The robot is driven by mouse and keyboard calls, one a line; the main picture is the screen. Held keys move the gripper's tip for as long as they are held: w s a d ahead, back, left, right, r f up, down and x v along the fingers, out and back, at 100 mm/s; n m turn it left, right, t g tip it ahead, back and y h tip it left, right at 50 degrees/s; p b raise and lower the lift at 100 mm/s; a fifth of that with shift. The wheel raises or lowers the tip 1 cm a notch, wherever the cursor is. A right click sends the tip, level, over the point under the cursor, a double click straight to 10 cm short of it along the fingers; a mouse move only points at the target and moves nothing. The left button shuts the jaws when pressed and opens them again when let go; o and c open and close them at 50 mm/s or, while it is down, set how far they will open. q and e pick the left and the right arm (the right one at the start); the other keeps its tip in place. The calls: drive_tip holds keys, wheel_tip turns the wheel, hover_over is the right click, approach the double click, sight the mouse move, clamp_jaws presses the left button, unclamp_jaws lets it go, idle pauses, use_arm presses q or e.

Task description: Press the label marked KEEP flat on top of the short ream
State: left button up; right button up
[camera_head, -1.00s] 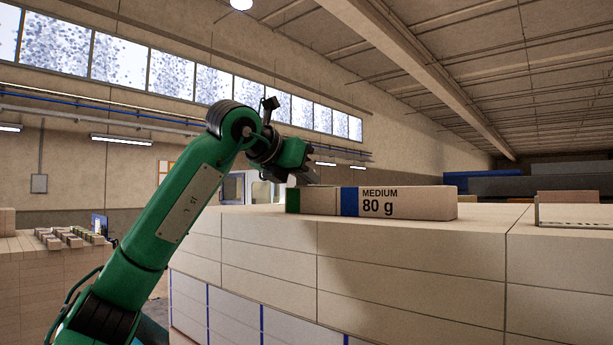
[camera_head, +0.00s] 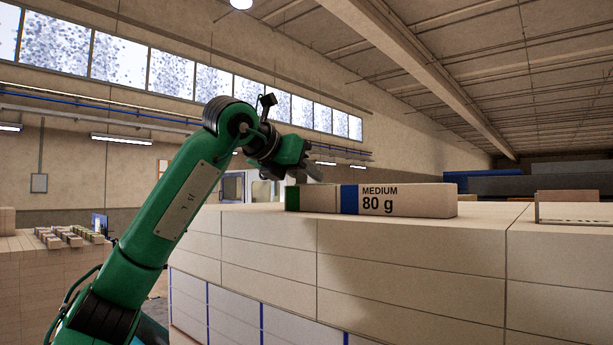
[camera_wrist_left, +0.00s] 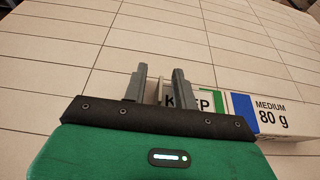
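The short ream (camera_head: 319,200) has a green end and lies on a large stack, left of a blue-banded ream marked MEDIUM 80 g (camera_head: 408,203). In the wrist view, a white label marked KEEP (camera_wrist_left: 206,102) shows beside and partly behind the right-hand finger. The finger covers its middle letters. I cannot tell whether the label lies fully flat. My left gripper (camera_head: 314,173) is just above the short ream's left part; in the wrist view its two fingers (camera_wrist_left: 160,88) stand apart, with no clear grip on the label. My right gripper is not in view.
The stack's pale top (camera_wrist_left: 60,65) is wide and mostly clear around the reams. Another light block (camera_head: 575,210) is at the right. A separate stack with several small items (camera_head: 70,238) stands at the left.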

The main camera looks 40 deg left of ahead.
use_arm(q)
drive_tip(key=b+v, duration=0.3)
drive_tip(key=v, duration=1)
